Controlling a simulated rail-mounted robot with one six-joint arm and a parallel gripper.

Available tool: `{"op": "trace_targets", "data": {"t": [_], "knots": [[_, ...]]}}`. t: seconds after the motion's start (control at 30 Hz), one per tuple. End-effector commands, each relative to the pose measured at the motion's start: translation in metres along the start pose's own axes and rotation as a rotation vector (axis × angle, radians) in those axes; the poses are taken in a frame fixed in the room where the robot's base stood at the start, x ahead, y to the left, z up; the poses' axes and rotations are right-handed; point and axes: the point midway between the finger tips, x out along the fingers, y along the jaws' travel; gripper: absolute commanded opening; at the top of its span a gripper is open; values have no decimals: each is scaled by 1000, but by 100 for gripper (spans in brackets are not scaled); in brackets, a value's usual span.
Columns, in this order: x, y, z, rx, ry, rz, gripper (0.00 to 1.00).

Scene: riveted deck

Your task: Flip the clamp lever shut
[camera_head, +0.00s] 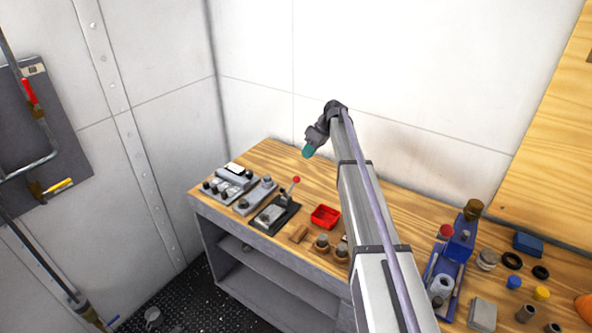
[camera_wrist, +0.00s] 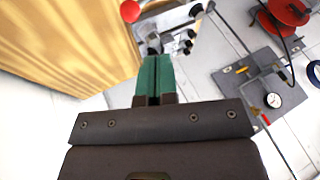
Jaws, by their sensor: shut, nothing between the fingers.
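The clamp (camera_head: 271,213) sits on a dark base plate near the front of the wooden bench, left of the middle. Its lever stands up, leaning a little right, with a red ball knob (camera_head: 296,180) on top. A red ball (camera_wrist: 130,10), apparently this knob, is cut off at the top edge of the wrist view, left of the fingertips. My gripper (camera_head: 308,151) has teal fingers, is shut and empty, and hangs above and behind the lever, apart from it. The shut fingers also show in the wrist view (camera_wrist: 155,76).
A red tray (camera_head: 325,216) stands just right of the clamp, and grey fixtures (camera_head: 231,179) stand to its left. A wooden block (camera_head: 299,234) and round metal parts lie in front. A blue device (camera_head: 462,246) stands far right. The bench behind the clamp is clear; a white wall stands behind.

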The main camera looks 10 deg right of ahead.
Motion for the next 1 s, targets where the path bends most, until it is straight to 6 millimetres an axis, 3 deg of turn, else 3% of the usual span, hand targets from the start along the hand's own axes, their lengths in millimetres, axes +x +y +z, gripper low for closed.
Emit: {"op": "trace_targets", "data": {"t": [0.5,0.7,1.0], "knots": [[107,3,4,-1,-1,0,0],[118,-28,5,0,-1,0,0],[120,-32,4,0,-1,1,0]]}}
